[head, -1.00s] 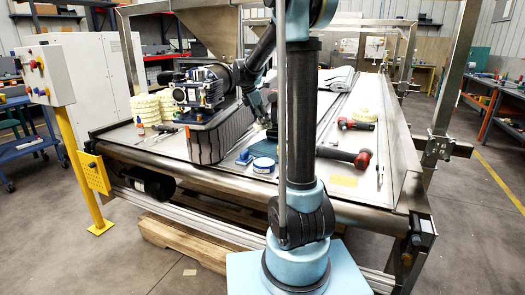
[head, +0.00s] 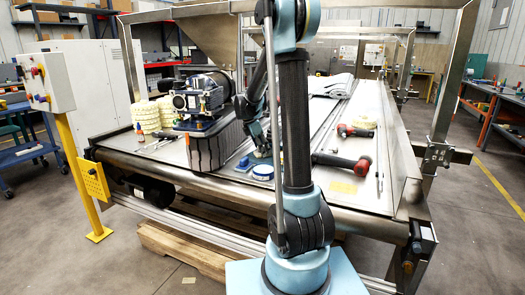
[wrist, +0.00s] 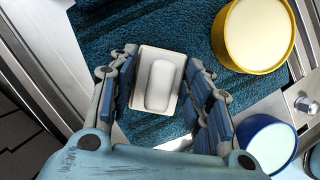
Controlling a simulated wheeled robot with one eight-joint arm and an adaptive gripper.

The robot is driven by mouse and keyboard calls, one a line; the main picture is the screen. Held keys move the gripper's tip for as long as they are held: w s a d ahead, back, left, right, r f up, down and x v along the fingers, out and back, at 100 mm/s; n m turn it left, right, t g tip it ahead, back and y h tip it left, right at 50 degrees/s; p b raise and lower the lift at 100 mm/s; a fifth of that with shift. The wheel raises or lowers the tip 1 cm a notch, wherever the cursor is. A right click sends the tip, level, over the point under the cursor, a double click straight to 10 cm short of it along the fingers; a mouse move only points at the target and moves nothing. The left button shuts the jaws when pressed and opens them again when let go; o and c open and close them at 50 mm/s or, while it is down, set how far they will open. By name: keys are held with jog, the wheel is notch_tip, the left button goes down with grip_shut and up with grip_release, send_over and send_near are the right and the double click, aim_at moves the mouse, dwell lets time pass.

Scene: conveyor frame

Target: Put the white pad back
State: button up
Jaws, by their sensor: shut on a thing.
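The white pad (wrist: 160,85), a pale rounded block with a lighter raised middle, lies between the two blue-padded fingers of my gripper (wrist: 161,58) in the wrist view. My gripper is shut on it, above a dark blue cloth (wrist: 95,35). In the head view my gripper (head: 262,150) is low over the table, just behind the blue-rimmed tin (head: 263,172). The pad cannot be made out there.
In the wrist view a yellow-rimmed tin (wrist: 287,45) and a blue-rimmed tin (wrist: 290,140) stand right of my gripper. A tread-wrapped block with a motor (head: 203,100) is to the left. A red-black power tool (head: 343,161) lies to the right.

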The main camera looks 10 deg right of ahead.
jog(key=o, duration=1.1)
jog(key=shift+f, duration=0.1)
jog(key=v, duration=1.2)
jog(key=shift+s, duration=0.1)
